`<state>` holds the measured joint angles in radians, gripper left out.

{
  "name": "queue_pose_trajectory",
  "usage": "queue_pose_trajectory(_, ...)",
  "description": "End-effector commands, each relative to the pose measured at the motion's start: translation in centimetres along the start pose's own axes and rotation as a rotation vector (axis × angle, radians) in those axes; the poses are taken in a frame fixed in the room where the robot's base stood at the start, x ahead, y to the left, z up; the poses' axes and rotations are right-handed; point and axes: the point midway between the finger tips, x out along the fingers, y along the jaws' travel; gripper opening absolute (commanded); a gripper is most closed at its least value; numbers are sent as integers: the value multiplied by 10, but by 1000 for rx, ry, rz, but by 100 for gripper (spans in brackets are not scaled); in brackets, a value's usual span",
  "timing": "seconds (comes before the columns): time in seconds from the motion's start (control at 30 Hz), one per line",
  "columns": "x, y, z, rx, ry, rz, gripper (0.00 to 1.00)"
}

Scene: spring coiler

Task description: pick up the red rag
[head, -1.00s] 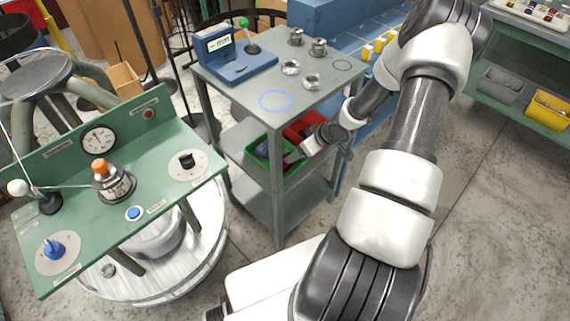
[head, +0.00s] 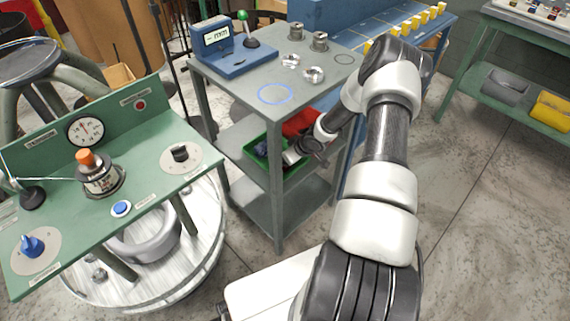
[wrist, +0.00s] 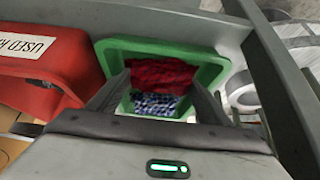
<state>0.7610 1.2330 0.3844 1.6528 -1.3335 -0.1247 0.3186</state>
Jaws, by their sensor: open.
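The red rag (wrist: 160,74) lies crumpled in a green bin (wrist: 219,57), against the far part of the bin in the wrist view. A blue-and-white checked rag (wrist: 155,103) lies beside it, nearer my gripper. My gripper (wrist: 160,85) is open and empty. Its two fingers point into the bin's mouth, one on each side of the rags. I cannot tell how far above the red rag the fingertips are. In the head view, my gripper (head: 290,156) is at the green bin (head: 256,150) on the cart's middle shelf, and the red rag cannot be made out.
A red bin (wrist: 40,92) marked "USED R…" stands left of the green bin in the wrist view. The grey cart's top (head: 240,92) is above the shelf, and its front leg (head: 277,195) is close to my gripper. A green bench (head: 140,150) stands left.

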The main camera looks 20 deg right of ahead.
Motion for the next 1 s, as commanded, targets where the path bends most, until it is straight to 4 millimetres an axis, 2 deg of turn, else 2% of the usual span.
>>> queue_pose_trajectory(0.27,3,0,-1,-1,0,1,70)
queue_pose_trajectory(0.43,3,0,-1,-1,0,1,42)
queue_pose_trajectory(0.77,0,0,-2,-1,1,1,41)
queue_pose_trajectory(1.0,-21,0,-16,-1,2,0,41)
